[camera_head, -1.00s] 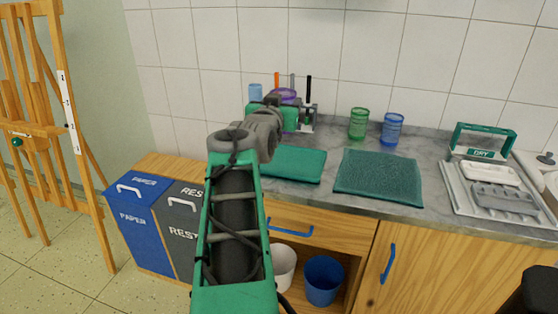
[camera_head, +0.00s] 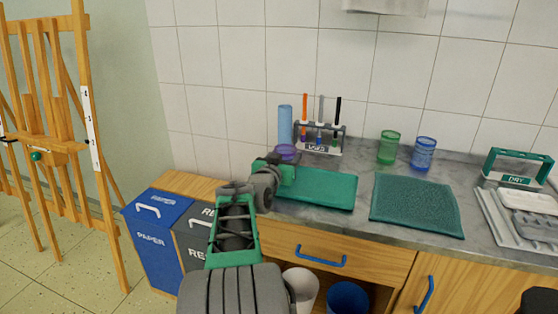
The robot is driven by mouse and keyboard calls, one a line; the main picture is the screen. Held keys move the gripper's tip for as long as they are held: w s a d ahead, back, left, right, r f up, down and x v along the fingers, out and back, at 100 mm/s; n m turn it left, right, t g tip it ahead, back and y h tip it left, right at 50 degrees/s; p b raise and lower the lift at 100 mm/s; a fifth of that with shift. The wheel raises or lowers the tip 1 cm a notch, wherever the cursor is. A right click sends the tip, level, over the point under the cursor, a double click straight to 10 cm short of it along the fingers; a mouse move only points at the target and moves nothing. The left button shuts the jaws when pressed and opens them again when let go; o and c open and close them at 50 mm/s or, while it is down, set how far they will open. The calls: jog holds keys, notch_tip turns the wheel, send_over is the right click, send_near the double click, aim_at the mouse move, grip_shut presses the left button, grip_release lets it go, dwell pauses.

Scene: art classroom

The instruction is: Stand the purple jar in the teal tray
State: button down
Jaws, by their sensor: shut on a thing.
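The purple jar (camera_head: 286,152) is upright, and its upper part shows just beyond my gripper (camera_head: 283,165). My gripper is shut on it; the fingers and the jar's lower part are mostly hidden by the gripper body. The teal tray (camera_head: 325,190) lies flat on the counter. Its left end is partly covered by my arm and gripper. The jar is near the tray's back left corner; I cannot tell whether its base touches anything.
A rack of brushes (camera_head: 321,148) and a light blue cylinder (camera_head: 285,122) stand behind the jar. A green glass (camera_head: 388,147) and a blue glass (camera_head: 424,154) stand right. A dark teal mat (camera_head: 417,205) lies beside the tray. A DRY rack (camera_head: 515,170) is far right.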

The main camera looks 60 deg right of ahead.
jog(key=shift+s+f, duration=0.1)
jog(key=shift+s, duration=0.1)
jog(key=shift+f, duration=0.1)
jog(key=shift+f, duration=0.1)
jog(key=shift+c, duration=2.4)
grip_release()
jog(key=shift+r, duration=0.3)
jog(key=a, duration=0.5)
jog(key=s+a, duration=0.1)
jog(key=a, duration=0.1)
jog(key=shift+s+a+r, duration=0.1)
jog(key=shift+a+r, duration=0.1)
